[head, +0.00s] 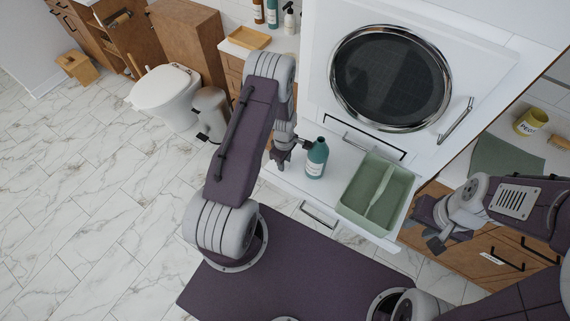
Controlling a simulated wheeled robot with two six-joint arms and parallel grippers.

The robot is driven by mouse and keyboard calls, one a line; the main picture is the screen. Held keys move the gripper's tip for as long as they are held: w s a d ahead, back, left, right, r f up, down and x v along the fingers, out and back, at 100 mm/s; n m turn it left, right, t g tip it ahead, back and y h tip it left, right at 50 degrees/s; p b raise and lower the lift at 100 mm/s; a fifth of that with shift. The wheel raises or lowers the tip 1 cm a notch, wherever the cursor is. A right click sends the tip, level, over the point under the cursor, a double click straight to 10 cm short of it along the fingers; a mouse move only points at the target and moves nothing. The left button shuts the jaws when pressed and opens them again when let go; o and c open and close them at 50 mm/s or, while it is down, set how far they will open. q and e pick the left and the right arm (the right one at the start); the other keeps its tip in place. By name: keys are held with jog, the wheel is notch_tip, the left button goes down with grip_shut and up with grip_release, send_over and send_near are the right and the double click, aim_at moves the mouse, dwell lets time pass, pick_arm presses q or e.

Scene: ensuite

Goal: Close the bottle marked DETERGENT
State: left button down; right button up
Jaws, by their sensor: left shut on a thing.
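A teal bottle (317,160) with a white label stands upright on the white pulled-out drawer shelf below the round-doored machine. Its label is too small to read, and its narrow neck shows no clear cap. My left gripper (282,162) points down just left of the bottle, close to its neck. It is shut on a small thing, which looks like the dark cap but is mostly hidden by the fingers. My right gripper (430,228) is open and empty, right of the shelf and well away from the bottle.
A green tray (377,197) with a divider fills the shelf's right part. The white machine (390,75) stands behind. A yellow tub (530,122) is on the right counter. Other bottles (272,15) stand at the back, near a toilet (165,88) and bin (211,112).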

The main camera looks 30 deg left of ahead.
pick_arm(q)
notch_tip(320, 180, up, 10)
jog(key=b, duration=0.2)
dwell(0.4)
